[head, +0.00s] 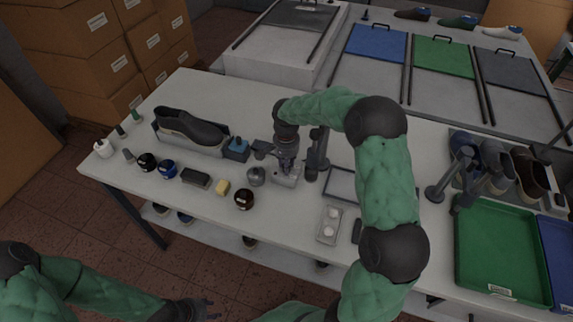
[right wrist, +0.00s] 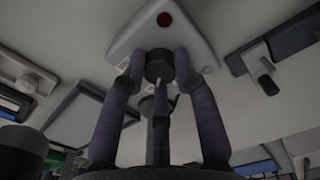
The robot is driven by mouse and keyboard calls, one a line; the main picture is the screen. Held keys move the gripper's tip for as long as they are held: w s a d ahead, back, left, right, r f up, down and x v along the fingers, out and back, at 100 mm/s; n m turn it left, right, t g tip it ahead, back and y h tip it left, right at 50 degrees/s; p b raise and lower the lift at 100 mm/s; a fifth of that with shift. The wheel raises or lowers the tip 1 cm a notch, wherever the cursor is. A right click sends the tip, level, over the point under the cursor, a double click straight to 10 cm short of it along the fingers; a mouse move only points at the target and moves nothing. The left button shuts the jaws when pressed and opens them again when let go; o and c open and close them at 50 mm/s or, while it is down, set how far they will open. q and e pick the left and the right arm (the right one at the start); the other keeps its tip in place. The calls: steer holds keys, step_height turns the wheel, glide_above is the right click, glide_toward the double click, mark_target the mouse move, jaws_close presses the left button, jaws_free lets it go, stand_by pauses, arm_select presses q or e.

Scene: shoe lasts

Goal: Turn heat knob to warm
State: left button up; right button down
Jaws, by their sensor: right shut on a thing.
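The heat knob (right wrist: 158,66) is a dark round knob on a pale unit (right wrist: 190,22) with a red button. My right gripper (right wrist: 160,80) has its fingers around the knob and is shut on it. In the head view the right gripper (head: 286,160) reaches down to the pale unit (head: 287,179) in the middle of the table and hides the knob. The knob's setting marks cannot be read. My left gripper (head: 195,309) is low at the front, off the table and apart from everything on it; its finger opening is unclear.
A dark shoe (head: 190,127) lies in a holder left of the unit. Jars, a dark brush (head: 195,178) and a yellow block (head: 222,187) stand along the front. A dark stand (head: 317,150) is close on the right. A green tray (head: 500,245) is far right.

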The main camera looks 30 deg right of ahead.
steer(key=shift+s+a+f+m, duration=0.2)
steer(key=shift+f+m, duration=0.05)
steer(key=shift+m, duration=0.25)
steer(key=c, duration=0.9)
jaws_free()
steer(key=shift+r, duration=0.1)
steer(key=shift+c, duration=0.2)
steer(key=shift+w, duration=0.1)
steer(key=shift+r, duration=0.1)
steer(key=shift+w+d+r, duration=0.1)
steer(key=shift+r, duration=0.45)
step_height(320, 180, up, 11)
steer(key=shift+f, duration=0.1)
